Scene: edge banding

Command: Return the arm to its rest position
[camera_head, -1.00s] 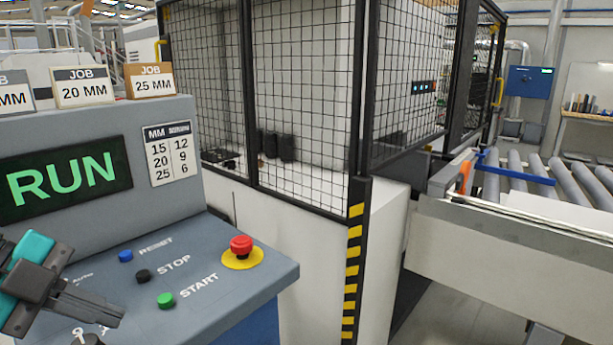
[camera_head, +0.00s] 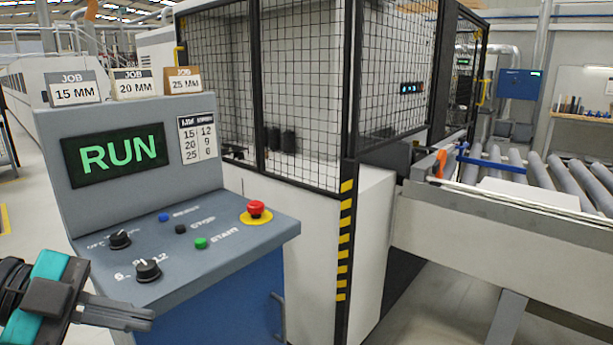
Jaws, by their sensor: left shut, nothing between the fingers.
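My left gripper (camera_head: 128,317) is at the lower left of the head view. Its dark fingers point right and are shut with nothing between them. It shows in front of the lower left of the control console (camera_head: 62,130), clear of the buttons. The console screen (camera_head: 115,155) reads RUN in green. Its sloped panel carries a green START button (camera_head: 201,243), a black STOP button (camera_head: 181,229), a blue button (camera_head: 164,217), a red mushroom button (camera_head: 256,209) and two black knobs (camera_head: 148,270). My right gripper is not in view.
Job cards (camera_head: 132,84) stand on top of the console. A mesh-fenced machine (camera_head: 300,90) stands behind it, with a yellow-black striped post (camera_head: 345,240). A roller conveyor (camera_head: 570,183) runs at the right. Open floor (camera_head: 30,230) lies left of the console.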

